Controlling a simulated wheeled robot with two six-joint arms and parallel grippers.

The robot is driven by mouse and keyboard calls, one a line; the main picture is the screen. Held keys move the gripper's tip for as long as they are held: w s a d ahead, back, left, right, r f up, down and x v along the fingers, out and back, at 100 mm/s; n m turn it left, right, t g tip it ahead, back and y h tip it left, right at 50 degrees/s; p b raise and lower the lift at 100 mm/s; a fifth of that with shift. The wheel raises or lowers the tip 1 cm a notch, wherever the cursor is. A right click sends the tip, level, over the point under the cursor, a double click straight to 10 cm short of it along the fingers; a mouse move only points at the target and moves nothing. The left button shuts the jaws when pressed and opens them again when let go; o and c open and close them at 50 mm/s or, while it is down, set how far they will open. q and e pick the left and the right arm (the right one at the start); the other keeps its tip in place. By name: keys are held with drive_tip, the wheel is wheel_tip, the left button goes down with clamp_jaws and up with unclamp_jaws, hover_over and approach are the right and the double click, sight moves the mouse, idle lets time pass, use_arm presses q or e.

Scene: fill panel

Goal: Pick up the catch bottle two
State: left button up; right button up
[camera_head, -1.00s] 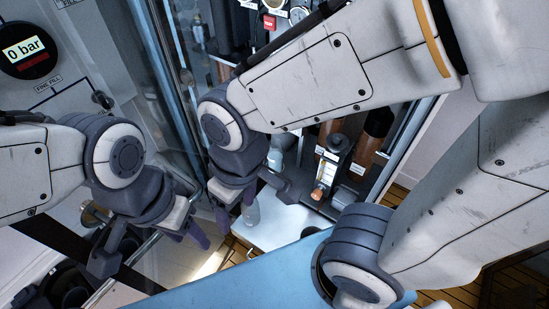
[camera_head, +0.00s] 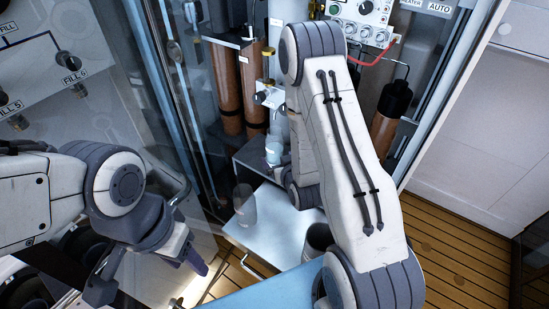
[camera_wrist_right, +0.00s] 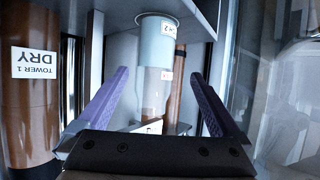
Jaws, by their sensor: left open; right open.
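A bottle with a pale teal part and a clear part (camera_wrist_right: 157,85) stands between the spread purple fingers of my right gripper (camera_wrist_right: 160,75) in the right wrist view. That view is upside down; one label near the bottle ends in 2. The fingers are open, and contact cannot be told. In the head view, a small clear bottle with teal (camera_head: 273,150) stands under a valve fitting, just left of my right arm, and appears to be the same one. My left gripper (camera_head: 190,258) is open and empty, low at the left.
Another clear bottle (camera_head: 245,207) stands on the pale lower shelf (camera_head: 275,235), and a dark cup (camera_head: 318,238) is at its right. Brown towers (camera_head: 228,85) and glass panels flank the opening. A labelled tower (camera_wrist_right: 30,100) is close in the wrist view.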

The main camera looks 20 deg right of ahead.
sight(277, 154)
drive_tip(key=shift+s+d+f, duration=0.15)
drive_tip(key=shift+d, duration=0.05)
drive_tip(key=shift+d+t, duration=0.1)
drive_tip(key=shift+t, duration=0.2)
drive_tip(key=b+x, duration=0.2)
drive_tip(key=b, duration=0.1)
drive_tip(key=shift+w+f, duration=0.2)
drive_tip(key=shift+w, duration=0.15)
drive_tip(key=shift+x, duration=0.95)
drive_tip(key=x, duration=0.5)
drive_tip(key=shift+w+d+r, duration=0.1)
drive_tip(key=shift+w+r, duration=0.1)
drive_tip(key=shift+w, duration=0.3)
drive_tip(key=c, duration=1.3)
